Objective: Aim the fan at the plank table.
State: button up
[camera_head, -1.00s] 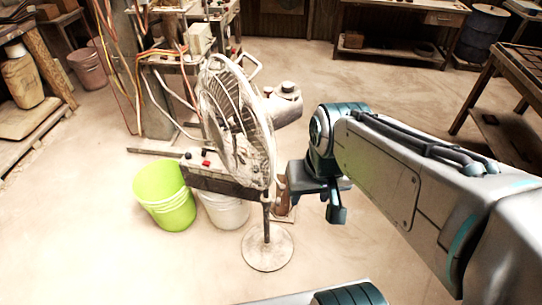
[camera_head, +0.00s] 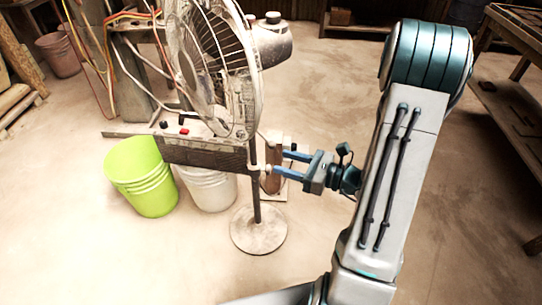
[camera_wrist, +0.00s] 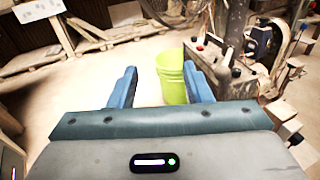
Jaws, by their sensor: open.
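The pedestal fan (camera_head: 215,85) stands on a round base (camera_head: 258,229), dusty and pale. Its caged head is turned toward the left of the head view, with the motor housing (camera_head: 268,42) behind it on the right. My gripper (camera_head: 278,163) is open and empty, its blue fingers pointing left, just right of the fan's pole and below the motor housing. I cannot tell whether it touches the pole. A wooden table (camera_head: 500,75) shows in part at the right edge; I cannot tell whether it is the plank table. In the wrist view my open fingers (camera_wrist: 159,72) frame empty space.
A lime green bucket (camera_head: 142,180) and a white bucket (camera_head: 208,188) stand left of the fan base. A dark box with a red switch (camera_head: 184,131) sits above them. Hanging cables (camera_head: 90,50) are at the upper left. The floor in front is clear.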

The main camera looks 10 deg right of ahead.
aim_at(272, 143)
jog(key=w+d+f+m+t+h+b, duration=0.2)
jog(key=d+f+m+t+h, duration=0.2)
jog(key=d+f+m+t, duration=0.15)
jog(key=shift+g, duration=0.45)
jog(key=x, duration=1.3)
jog(key=shift+w+d+f+b, duration=0.15)
jog(key=shift+w+f+b, duration=0.15)
jog(key=shift+w+f, duration=0.05)
grip_shut()
